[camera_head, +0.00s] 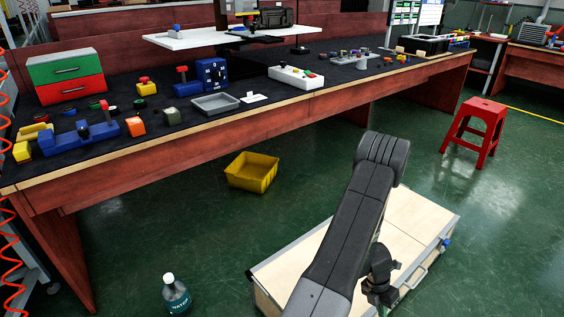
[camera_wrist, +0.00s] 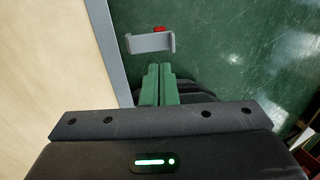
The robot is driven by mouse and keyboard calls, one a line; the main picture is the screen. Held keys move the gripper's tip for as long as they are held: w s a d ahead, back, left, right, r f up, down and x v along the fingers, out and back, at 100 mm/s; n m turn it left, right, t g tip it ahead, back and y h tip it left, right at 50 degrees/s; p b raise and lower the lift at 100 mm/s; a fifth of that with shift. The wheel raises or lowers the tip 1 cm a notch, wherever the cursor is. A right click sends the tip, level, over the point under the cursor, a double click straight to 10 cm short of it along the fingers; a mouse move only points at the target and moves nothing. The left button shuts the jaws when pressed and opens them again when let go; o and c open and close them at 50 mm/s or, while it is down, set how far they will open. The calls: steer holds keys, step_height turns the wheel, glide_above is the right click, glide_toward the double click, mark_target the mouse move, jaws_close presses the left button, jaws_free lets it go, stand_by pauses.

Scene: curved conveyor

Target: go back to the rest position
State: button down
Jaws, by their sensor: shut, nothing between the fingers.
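My gripper (camera_wrist: 159,85) shows in the wrist view with its two green fingers side by side and shut, with nothing between them. They are beside the edge of a pale wooden case top (camera_wrist: 45,85), over the green floor side. In the head view my arm rises in front of the pale case (camera_head: 300,270) and bends at the elbow. The fingers cannot be made out there.
A grey bracket-like part (camera_wrist: 150,42) with a red bit is just beyond the fingertips. A long workbench (camera_head: 250,122) carries many small parts. A yellow bin (camera_head: 252,172), a bottle (camera_head: 176,297) and a red stool (camera_head: 475,128) stand on the green floor.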

steer(key=d+p+v, duration=0.1)
steer(key=v, duration=0.3)
steer(key=b+x, duration=0.2)
steer(key=x, duration=0.2)
steer(key=b+x, duration=0.2)
steer(key=x, duration=0.3)
steer(key=a+b+x, duration=0.1)
steer(key=b+x, duration=0.2)
steer(key=x, duration=0.2)
steer(key=shift+s+f, duration=0.1)
steer(key=shift+w+a+r+p, duration=0.45)
steer(key=shift+w+r+p, duration=0.15)
steer(key=shift+r+p, duration=0.2)
steer(key=w+a+g+h, duration=0.1)
steer(key=w+g+h+b, duration=0.1)
steer(key=g+h, duration=0.1)
steer(key=shift+a+r+g, duration=0.2)
steer(key=shift+a+g, duration=0.1)
steer(key=shift+a, duration=0.05)
steer(key=p+v, duration=0.4)
steer(key=v, duration=0.9)
steer(key=shift+w, duration=0.1)
